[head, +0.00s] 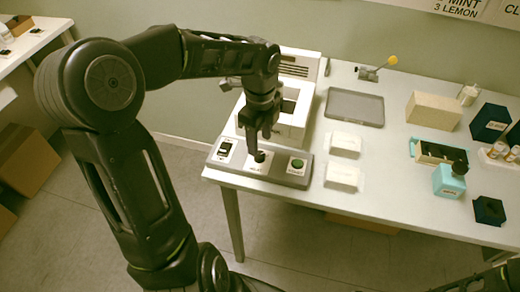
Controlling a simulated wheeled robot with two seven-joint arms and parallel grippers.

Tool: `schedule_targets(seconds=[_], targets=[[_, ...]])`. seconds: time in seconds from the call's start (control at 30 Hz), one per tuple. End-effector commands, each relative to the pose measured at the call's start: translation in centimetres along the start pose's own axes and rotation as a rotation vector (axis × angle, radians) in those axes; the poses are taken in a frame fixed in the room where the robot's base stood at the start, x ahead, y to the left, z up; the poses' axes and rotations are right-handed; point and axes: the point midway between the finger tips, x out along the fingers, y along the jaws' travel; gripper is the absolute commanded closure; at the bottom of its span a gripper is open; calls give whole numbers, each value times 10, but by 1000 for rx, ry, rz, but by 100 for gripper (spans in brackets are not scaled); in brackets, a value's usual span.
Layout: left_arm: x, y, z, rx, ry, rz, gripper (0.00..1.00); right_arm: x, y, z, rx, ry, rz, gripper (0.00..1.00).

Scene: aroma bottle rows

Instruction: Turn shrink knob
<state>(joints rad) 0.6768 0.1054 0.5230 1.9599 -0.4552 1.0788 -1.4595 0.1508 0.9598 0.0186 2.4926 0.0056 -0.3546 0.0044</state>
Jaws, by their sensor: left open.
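The grey control panel (270,178) lies along the front left edge of the table. A dark round knob (259,156) sits in its middle on a white label, partly hidden by my gripper. My left gripper (257,150) points down over the knob, with its fingertips at or close around it. The fingers are open; I cannot tell whether they touch the knob. A black switch (224,148) is left of the knob and a green button (297,163) is right of it. Dark parts at the lower right corner may be my right arm; its jaws are not clear.
A white machine (291,123) stands behind the panel.

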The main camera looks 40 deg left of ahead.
Motion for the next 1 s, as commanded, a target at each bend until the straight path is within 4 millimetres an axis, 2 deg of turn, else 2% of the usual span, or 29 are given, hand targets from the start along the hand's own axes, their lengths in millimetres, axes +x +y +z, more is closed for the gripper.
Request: schedule_targets(seconds=[0.2, 0.3, 0.67, 1.0], targets=[[35, 1, 0, 1, 2, 4, 50, -2, 0, 0, 1, -1, 1, 64], [45, 0, 0, 1, 0, 1, 50, -2, -1, 0, 1, -1, 1, 64], [51, 0, 0, 1, -1, -1, 50, -2, -1, 0, 1, -1, 1, 64], [51, 0, 0, 1, -1, -1, 77, -2, -1, 0, 1, -1, 1, 64]])
